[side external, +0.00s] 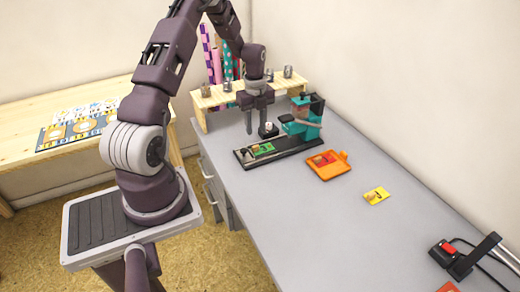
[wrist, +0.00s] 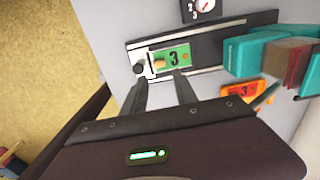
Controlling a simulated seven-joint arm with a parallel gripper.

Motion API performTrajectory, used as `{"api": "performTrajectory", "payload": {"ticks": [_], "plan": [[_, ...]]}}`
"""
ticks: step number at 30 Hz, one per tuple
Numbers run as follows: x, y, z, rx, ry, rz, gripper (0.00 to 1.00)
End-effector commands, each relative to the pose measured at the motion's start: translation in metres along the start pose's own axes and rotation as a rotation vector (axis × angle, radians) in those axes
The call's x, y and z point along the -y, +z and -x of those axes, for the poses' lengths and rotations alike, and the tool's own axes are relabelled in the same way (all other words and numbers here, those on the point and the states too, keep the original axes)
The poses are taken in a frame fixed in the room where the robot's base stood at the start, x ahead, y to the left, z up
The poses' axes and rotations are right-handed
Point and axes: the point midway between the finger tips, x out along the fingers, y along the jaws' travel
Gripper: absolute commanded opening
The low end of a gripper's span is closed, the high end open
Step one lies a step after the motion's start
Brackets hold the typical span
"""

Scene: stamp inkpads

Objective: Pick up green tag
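The green tag (side external: 262,148) lies flat at the left end of a long black base (side external: 297,147) on the grey table. In the wrist view the green tag (wrist: 180,52) shows a black 3 and sits in a pale channel of the black base (wrist: 134,54). A small black knob (wrist: 139,67) and a pale piece are at its left end. My gripper (side external: 258,132) points down above this end of the base. In the wrist view my gripper (wrist: 160,76) has its fingers apart with nothing between them, and the tips appear just short of the tag's near edge.
A teal stamping device (side external: 304,122) stands on the base's right part. A small black dial block (side external: 268,130) is behind the base. An orange holder (side external: 328,166) and yellow tag (side external: 376,195) lie to the right. A wooden shelf (side external: 215,100) stands at the back.

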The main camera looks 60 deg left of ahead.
Motion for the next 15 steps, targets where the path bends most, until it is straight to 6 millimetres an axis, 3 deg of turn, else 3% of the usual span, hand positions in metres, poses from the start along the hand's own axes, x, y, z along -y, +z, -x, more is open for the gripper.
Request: {"api": "performTrajectory", "payload": {"ticks": [12, 15], "plan": [[-0.002, 0.001, -0.070, 0.002, -0.001, 0.000, 0.35], [-0.001, 0.002, -0.079, 0.004, -0.003, 0.000, 0.35]]}}
